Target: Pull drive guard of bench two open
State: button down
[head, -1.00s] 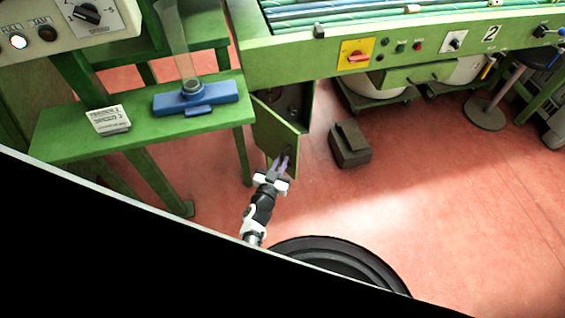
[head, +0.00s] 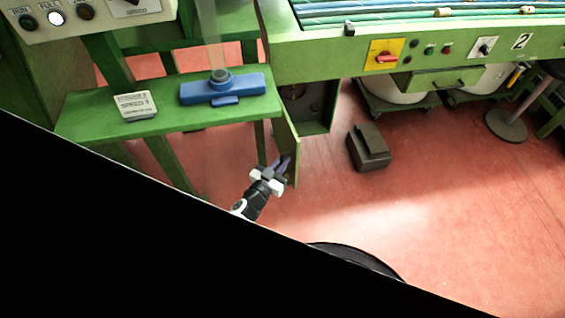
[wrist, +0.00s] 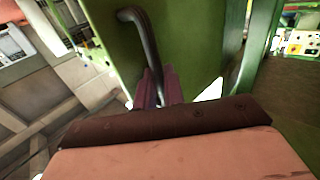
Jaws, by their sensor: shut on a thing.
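The drive guard (head: 287,140) is a green panel hinged under the left end of bench two (head: 480,42), which bears a white "2" plate. The guard stands swung out, seen nearly edge-on in the head view, with the dark drive recess (head: 308,105) open behind it. In the wrist view the guard (wrist: 195,40) fills the upper middle, with its dark bar handle (wrist: 140,30). My gripper (head: 284,162) is at the guard's lower outer part. Its purple fingers (wrist: 158,88) are shut on the lower part of the handle.
A green side table (head: 90,122) with a blue fixture (head: 222,90) and a small label stand (head: 135,106) is close on the left. A dark box (head: 368,148) lies on the red floor to the right.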

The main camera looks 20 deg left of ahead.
jog(key=shift+a+r, duration=0.1)
jog(key=shift+a, duration=0.2)
jog(key=c, duration=1.5)
grip_release()
jog(key=shift+d, duration=0.1)
jog(key=shift+w+d, duration=0.1)
jog(key=shift+d, duration=0.05)
